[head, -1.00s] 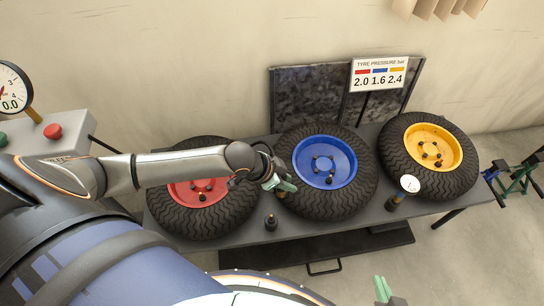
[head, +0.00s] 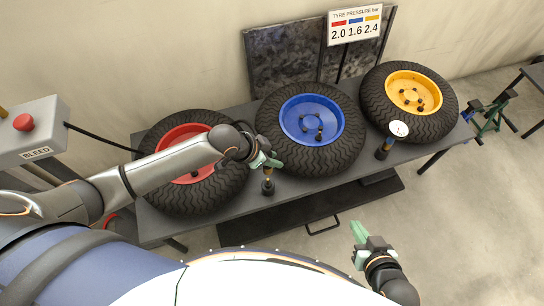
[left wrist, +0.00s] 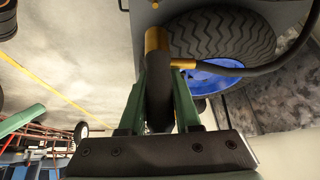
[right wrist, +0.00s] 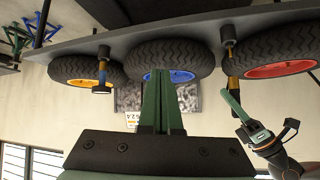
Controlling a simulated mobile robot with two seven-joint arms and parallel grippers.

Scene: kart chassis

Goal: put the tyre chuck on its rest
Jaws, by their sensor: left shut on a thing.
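My left gripper (head: 268,162) is shut on the tyre chuck, a black body with brass ends, seen between the fingers in the left wrist view (left wrist: 158,85). A black hose leaves the chuck. In the head view the chuck is mostly hidden by the gripper. A short dark post, apparently the rest (head: 268,187), stands on the bench's front edge just below the left gripper. It also shows in the right wrist view (right wrist: 228,50). Whether the chuck touches it I cannot tell. My right gripper (head: 360,236) is shut and empty, in front of the bench.
The bench (head: 235,215) carries a red-rimmed tyre (head: 170,195), a blue-rimmed tyre (head: 330,160) and a yellow-rimmed tyre (head: 440,120). A gauge (head: 399,129) stands between the last two. A bleed box (head: 38,140) is at left. A pressure sign (head: 355,28) stands behind.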

